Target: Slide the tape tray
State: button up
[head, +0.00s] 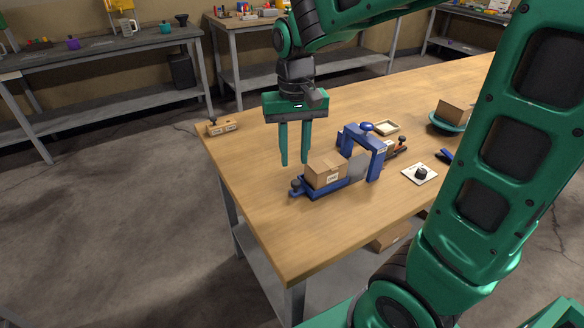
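A blue tape tray (315,191) lies on the wooden table, with a cardboard box (327,172) resting on it. A dark knob (296,185) stands at its left end. A blue arch-shaped frame (362,146) stands over the right part of the tray's line. My gripper (295,163) points down with its two green fingers apart and nothing visible between them. Its fingertips are above and behind the tray's left end, left of the box. How high they are above the table is hard to tell.
The wooden table (262,215) is clear at front left. A small wooden block with a knob (222,127) sits at its far left corner.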

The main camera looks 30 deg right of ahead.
notch_tip(320, 180, up, 3)
jog(key=shift+r, duration=0.15)
dwell(0.5)
jog(key=s+d+f+m, duration=0.1)
jog(key=s+d+f, duration=0.1)
jog(key=s+d, duration=0.5)
jog(key=s+d+f+m, duration=0.2)
jog(key=s+d, duration=0.5)
jog(key=s, duration=0.6)
jog(key=shift+s+d+f+m, duration=0.25)
jog(key=shift+f+m, duration=0.05)
jog(key=shift+f, duration=0.2)
jog(key=shift+w+f, duration=0.25)
jog(key=shift+w, duration=0.4)
